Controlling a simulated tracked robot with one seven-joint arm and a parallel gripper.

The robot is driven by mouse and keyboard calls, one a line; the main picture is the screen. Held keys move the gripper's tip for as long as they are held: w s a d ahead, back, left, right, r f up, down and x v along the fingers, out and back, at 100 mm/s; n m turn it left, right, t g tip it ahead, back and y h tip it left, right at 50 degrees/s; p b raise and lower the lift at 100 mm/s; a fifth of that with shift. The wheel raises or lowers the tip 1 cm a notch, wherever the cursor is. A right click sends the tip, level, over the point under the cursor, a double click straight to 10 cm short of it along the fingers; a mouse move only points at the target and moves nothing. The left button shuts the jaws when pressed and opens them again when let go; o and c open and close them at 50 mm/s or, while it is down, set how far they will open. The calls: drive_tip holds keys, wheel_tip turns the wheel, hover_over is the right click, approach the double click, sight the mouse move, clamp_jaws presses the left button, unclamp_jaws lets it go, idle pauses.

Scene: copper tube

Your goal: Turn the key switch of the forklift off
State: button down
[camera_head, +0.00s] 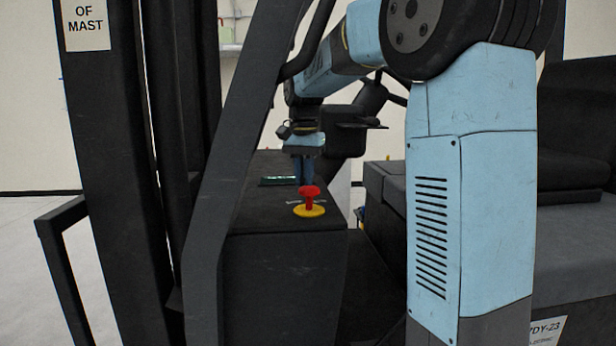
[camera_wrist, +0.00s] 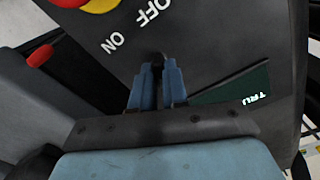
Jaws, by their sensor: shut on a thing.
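The key switch (camera_wrist: 157,58) shows in the wrist view as a small dark knob on the forklift's dark console (camera_wrist: 210,45), beside the printed words OFF and ON. My gripper (camera_wrist: 157,72) is shut on it, with its blue fingertips on either side, and they hide most of the key, so I cannot tell its exact angle. In the head view my gripper (camera_head: 303,178) points down onto the console top (camera_head: 262,215), behind the red button, and the key is hidden there.
A red button on a yellow base (camera_head: 310,210) stands on the console close to my gripper. A green display (camera_head: 278,181) lies left of the fingers. A dark slanted post (camera_head: 225,150) and the mast (camera_head: 110,150) stand to the left. A red-tipped lever (camera_wrist: 40,56) shows in the wrist view.

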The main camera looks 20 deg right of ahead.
drive_tip(key=n, duration=0.5)
drive_tip(key=shift+s, duration=0.1)
idle(0.4)
drive_tip(key=c, duration=1.1)
unclamp_jaws()
drive_tip(key=shift+c, duration=0.2)
drive_tip(key=shift+r, duration=0.55)
wheel_tip(320, 180, up, 13)
drive_tip(key=shift+f, duration=0.15)
